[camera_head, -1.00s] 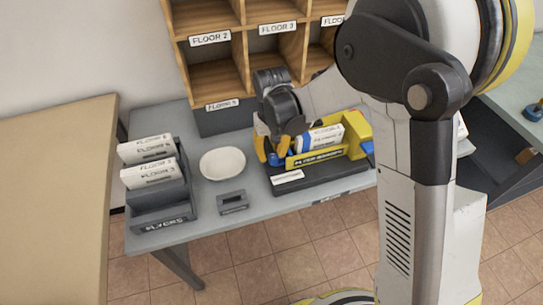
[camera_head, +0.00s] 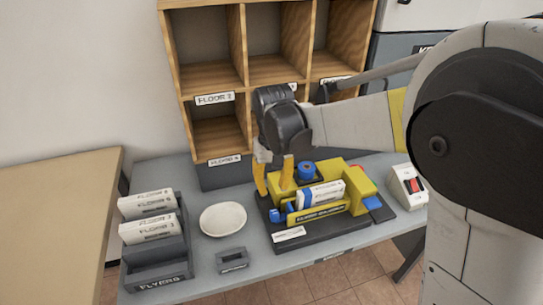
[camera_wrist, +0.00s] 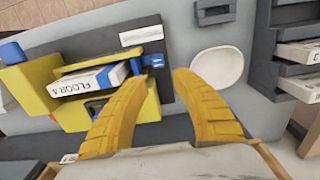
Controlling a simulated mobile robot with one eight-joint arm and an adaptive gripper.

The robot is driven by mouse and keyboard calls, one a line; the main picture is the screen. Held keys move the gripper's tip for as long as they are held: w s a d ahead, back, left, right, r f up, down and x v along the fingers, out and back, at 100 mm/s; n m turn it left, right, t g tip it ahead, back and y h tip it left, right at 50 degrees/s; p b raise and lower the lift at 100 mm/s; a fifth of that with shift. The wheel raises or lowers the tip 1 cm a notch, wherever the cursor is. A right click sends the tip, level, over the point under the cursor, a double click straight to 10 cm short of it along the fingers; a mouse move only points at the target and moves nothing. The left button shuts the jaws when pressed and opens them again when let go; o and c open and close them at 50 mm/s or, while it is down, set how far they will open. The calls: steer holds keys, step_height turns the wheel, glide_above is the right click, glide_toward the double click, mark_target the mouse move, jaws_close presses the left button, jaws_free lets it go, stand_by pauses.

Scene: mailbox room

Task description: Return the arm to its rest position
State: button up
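My gripper (camera_head: 272,176) hangs above the left end of the yellow machine, in front of the lower cubbies. Its two yellow fingers are spread apart, and the wrist view shows nothing between the fingertips (camera_wrist: 157,75). The yellow machine (camera_head: 361,181) holds a white labelled bundle (camera_head: 322,194) in its front slot. That bundle also shows in the wrist view (camera_wrist: 88,81), left of the fingers, with a floor label on it. My arm reaches in from the right side of the head view.
A wooden cubby shelf (camera_head: 246,70) stands behind the table. A grey flyer rack (camera_head: 158,262), a white bowl (camera_head: 223,219) and a small grey holder (camera_head: 232,260) stand left of the machine. A box with a red switch (camera_head: 408,186) is at the right. A wooden table (camera_head: 55,215) is far left.

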steer(key=s+d+r+m+t, duration=0.2)
steer(key=s+d+r+t, duration=0.1)
steer(key=s+d+r, duration=0.6)
steer(key=s+d+m+t, duration=0.1)
steer(key=s+d+t, duration=0.3)
steer(key=s+d, duration=0.4)
steer(key=shift+s+d+f, duration=0.15)
steer(key=shift+f, duration=0.15)
